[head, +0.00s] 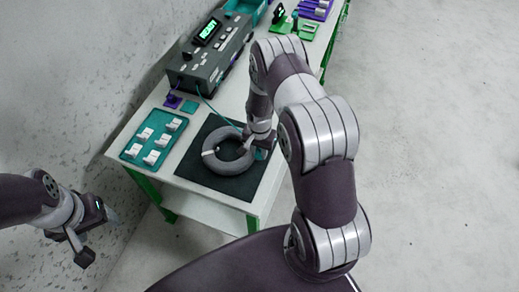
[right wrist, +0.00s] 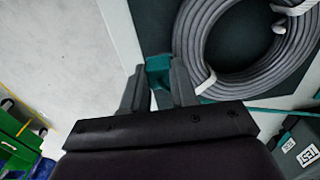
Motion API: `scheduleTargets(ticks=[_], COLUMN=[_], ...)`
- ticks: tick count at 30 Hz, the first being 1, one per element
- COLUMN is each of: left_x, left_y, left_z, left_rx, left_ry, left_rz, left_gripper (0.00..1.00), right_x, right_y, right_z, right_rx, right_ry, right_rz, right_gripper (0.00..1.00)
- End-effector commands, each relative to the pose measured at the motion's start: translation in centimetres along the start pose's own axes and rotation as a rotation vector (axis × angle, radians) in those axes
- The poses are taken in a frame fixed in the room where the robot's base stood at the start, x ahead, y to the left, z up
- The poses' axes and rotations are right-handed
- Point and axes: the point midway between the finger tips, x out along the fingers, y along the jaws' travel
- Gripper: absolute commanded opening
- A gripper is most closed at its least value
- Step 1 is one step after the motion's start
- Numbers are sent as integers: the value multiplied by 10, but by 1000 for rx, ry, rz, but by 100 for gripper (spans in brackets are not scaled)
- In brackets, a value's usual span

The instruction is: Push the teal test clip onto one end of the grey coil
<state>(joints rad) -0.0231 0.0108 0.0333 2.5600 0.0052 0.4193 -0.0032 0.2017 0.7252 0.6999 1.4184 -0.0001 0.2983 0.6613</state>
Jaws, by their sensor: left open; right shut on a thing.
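The grey coil (head: 211,161) lies on a dark mat (head: 252,184) on the table. In the right wrist view the coil (right wrist: 190,40) has white ties, and a light-grey cable end (right wrist: 279,27) shows inside the ring. My right gripper (head: 260,145) is at the coil's right side. In the right wrist view it (right wrist: 158,85) is shut on the teal test clip (right wrist: 157,68), which is just left of the coil, apart from that end. My left gripper (head: 90,240) is open and empty, away from the table at the lower left.
A teal tray (head: 125,153) with several white pieces sits left of the mat. A dark tester (head: 210,55) with a green display stands behind, and a thin teal lead (head: 207,103) runs from it towards the coil. A purple piece (head: 172,101) lies near it.

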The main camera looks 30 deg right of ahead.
Motion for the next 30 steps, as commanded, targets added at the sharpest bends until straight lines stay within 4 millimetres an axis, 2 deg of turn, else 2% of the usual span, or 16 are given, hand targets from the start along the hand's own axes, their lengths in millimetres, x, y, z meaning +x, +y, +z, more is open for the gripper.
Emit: scheduleTargets(ticks=[30], left_x=[5], left_y=[0], left_z=[1], left_rx=[0], left_ry=[0], left_rz=[0], left_gripper=[68], right_x=[6], right_y=[0], right_z=[0], right_rx=[0], right_ry=[0], right_rz=[0], right_gripper=[1])
